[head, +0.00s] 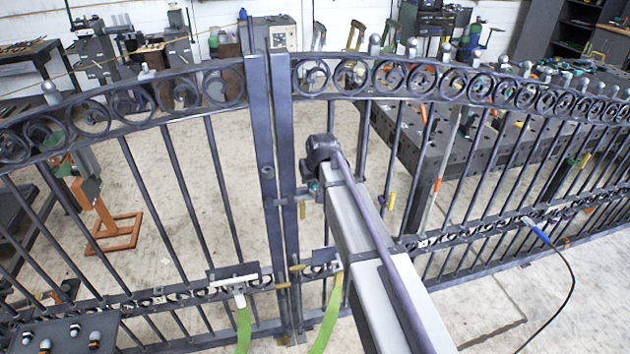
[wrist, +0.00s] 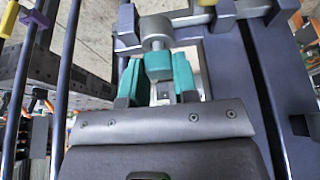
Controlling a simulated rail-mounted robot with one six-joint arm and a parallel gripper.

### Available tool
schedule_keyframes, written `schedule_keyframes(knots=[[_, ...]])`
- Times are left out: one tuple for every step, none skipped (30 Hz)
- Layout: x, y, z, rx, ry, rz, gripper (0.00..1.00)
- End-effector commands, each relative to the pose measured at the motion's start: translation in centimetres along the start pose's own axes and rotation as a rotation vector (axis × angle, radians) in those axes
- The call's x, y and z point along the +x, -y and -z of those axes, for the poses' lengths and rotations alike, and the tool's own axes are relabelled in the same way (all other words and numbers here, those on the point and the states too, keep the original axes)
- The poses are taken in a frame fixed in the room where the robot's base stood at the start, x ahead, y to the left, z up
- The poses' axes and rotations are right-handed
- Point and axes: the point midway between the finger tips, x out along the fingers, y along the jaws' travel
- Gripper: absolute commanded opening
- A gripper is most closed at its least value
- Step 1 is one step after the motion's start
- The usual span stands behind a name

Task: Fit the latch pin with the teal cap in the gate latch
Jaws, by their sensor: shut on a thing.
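The teal cap (wrist: 158,66) of the latch pin shows in the wrist view between the two teal-padded fingers of my gripper (wrist: 158,74), which is shut on it. A grey metal shaft and collar (wrist: 156,32) lie just beyond the cap, in line with it, at the bracket-like metalwork of the gate latch (wrist: 185,18). I cannot tell how far the pin sits in the latch. In the head view my gripper (head: 313,187) is small, beside the right gate post (head: 285,150), and mostly hidden by my arm. A bit of teal shows there.
The scroll gate's left leaf (head: 175,190) and right leaf (head: 480,170) meet at two close posts. Several yellow-ended parts (head: 391,200) hang on or near the bars. A blue-ended cable (head: 545,236) hangs at right.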

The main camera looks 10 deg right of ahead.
Motion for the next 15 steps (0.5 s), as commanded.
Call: schedule_keyframes(knots=[[0.05, 0.00, -0.01, 0.000, 0.000, 0.000, 0.29], [0.01, 0.00, -0.01, 0.000, 0.000, 0.000, 0.32], [0.01, 0.00, 0.00, 0.000, 0.000, 0.000, 0.36], [0.01, 0.00, 0.00, 0.000, 0.000, 0.000, 0.39], [0.01, 0.00, 0.00, 0.000, 0.000, 0.000, 0.42], [0.01, 0.00, 0.00, 0.000, 0.000, 0.000, 0.45], [0.01, 0.00, 0.00, 0.000, 0.000, 0.000, 0.48], [0.01, 0.00, 0.00, 0.000, 0.000, 0.000, 0.51], [0.01, 0.00, 0.00, 0.000, 0.000, 0.000, 0.55], [0.01, 0.00, 0.00, 0.000, 0.000, 0.000, 0.57], [0.01, 0.00, 0.00, 0.000, 0.000, 0.000, 0.57], [0.01, 0.00, 0.00, 0.000, 0.000, 0.000, 0.57], [0.01, 0.00, 0.00, 0.000, 0.000, 0.000, 0.57], [0.01, 0.00, 0.00, 0.000, 0.000, 0.000, 0.57], [0.01, 0.00, -0.01, 0.000, 0.000, 0.000, 0.57]])
